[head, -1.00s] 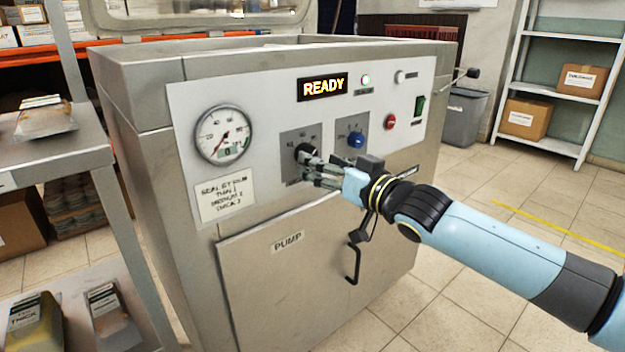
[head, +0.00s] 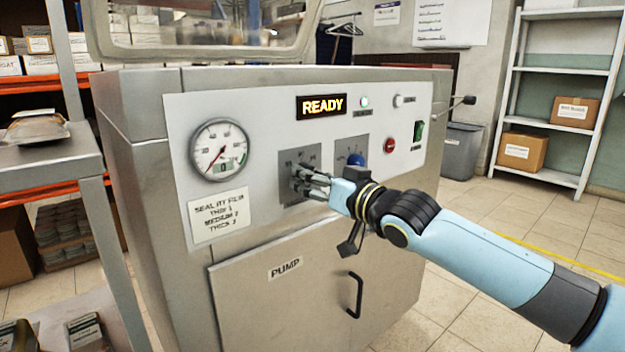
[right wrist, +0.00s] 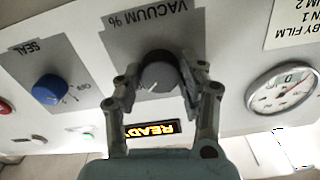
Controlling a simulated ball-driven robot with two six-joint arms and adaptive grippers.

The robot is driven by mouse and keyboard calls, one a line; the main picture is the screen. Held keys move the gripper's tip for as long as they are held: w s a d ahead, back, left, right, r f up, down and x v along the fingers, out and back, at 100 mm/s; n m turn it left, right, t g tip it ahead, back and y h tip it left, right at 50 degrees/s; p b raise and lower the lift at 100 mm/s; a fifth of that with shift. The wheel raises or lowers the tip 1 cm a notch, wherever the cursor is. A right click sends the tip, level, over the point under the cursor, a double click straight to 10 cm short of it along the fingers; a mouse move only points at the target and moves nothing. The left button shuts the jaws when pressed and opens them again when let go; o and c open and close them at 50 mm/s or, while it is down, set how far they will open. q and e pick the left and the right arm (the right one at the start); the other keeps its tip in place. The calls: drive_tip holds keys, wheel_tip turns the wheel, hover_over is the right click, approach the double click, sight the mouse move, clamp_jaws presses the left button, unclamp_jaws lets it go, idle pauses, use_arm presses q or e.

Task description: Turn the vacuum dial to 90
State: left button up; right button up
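The black vacuum dial (right wrist: 158,72) sits on a grey plate marked "VACUUM %" in the right wrist view. Its pale pointer line shows, but its scale numbers cannot be read there. My right gripper (right wrist: 162,85) has one finger on each side of the dial, and its pads appear to touch it. In the head view, the right gripper (head: 308,180) is at the dial's plate (head: 291,160) and mostly hides the dial. The round gauge (head: 219,149) is left of it, its red needle pointing low left. My left gripper is not in view.
The blue seal dial (right wrist: 50,90) is close beside the vacuum dial. The panel also has a lit READY display (head: 321,107), a red button (head: 390,145) and a green switch (head: 418,131). A handled pump door (head: 290,295) is below. A metal shelf (head: 50,160) stands left.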

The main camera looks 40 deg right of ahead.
drive_tip(key=c, duration=0.5)
drive_tip(key=shift+n, duration=0.3)
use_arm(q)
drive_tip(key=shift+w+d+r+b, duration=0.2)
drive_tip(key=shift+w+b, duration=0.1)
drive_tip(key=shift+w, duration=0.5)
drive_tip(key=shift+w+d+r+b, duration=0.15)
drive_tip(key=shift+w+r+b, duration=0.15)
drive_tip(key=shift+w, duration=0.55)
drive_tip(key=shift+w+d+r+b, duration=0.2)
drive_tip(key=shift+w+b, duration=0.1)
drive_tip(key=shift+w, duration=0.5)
use_arm(e)
drive_tip(key=shift+d+f+n, duration=0.1)
drive_tip(key=shift+n, duration=4.6)
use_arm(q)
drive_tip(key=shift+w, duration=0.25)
